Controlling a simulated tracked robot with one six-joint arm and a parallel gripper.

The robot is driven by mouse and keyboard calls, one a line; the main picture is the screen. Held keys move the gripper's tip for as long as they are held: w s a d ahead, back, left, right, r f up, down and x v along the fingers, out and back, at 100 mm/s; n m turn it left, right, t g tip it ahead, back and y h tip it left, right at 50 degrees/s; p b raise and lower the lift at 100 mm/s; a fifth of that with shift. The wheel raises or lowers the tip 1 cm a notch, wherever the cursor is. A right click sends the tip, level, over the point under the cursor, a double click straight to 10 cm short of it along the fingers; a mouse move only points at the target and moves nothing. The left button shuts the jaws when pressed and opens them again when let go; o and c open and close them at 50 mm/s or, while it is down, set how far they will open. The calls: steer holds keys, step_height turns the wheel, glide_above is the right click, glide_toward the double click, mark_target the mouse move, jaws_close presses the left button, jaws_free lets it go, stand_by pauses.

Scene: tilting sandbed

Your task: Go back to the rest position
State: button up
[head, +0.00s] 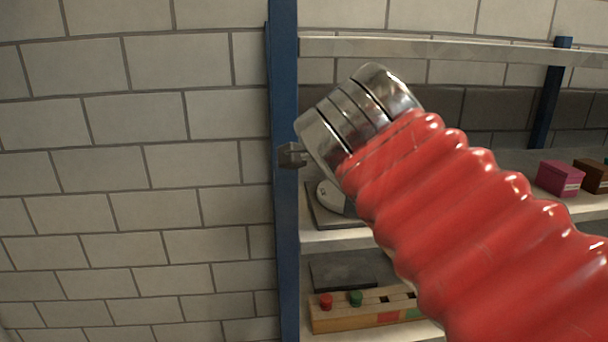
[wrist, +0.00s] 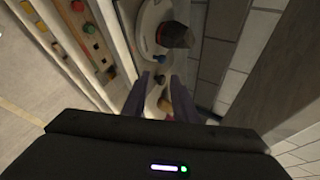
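My arm in its red ribbed sleeve crosses the head view from the lower right and ends in a chrome wrist. My gripper (head: 293,155), a small dark piece beyond the chrome, appears in front of the blue shelf post (head: 285,230). In the wrist view, the two dark purplish fingers of my gripper (wrist: 160,104) stand apart with a gap between them. I see nothing clearly held; small yellow and reddish shapes show in the gap, too blurred to name. The arm hides part of the shelves.
A white rounded object (head: 333,197) sits on a dark plate on the middle shelf. A wooden block with coloured pegs (head: 345,318) lies on the lower shelf. A pink box (head: 558,178) and a brown box (head: 592,176) stand at right. A brick wall (head: 130,180) fills the left.

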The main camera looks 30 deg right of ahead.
stand_by(0.6)
steer(key=s+a+f+n+g+y, duration=0.1)
steer(key=a+f+n+y, duration=0.3)
steer(key=a+f+n, duration=0.6)
steer(key=a+f+n+y, duration=0.5)
steer(key=a+f+n, duration=0.5)
steer(key=f+n, duration=0.6)
steer(key=shift+s+a+f+n+g, duration=0.2)
steer(key=shift+s+n+g, duration=0.2)
steer(key=shift+n, duration=0.7)
steer(key=shift+d, duration=0.1)
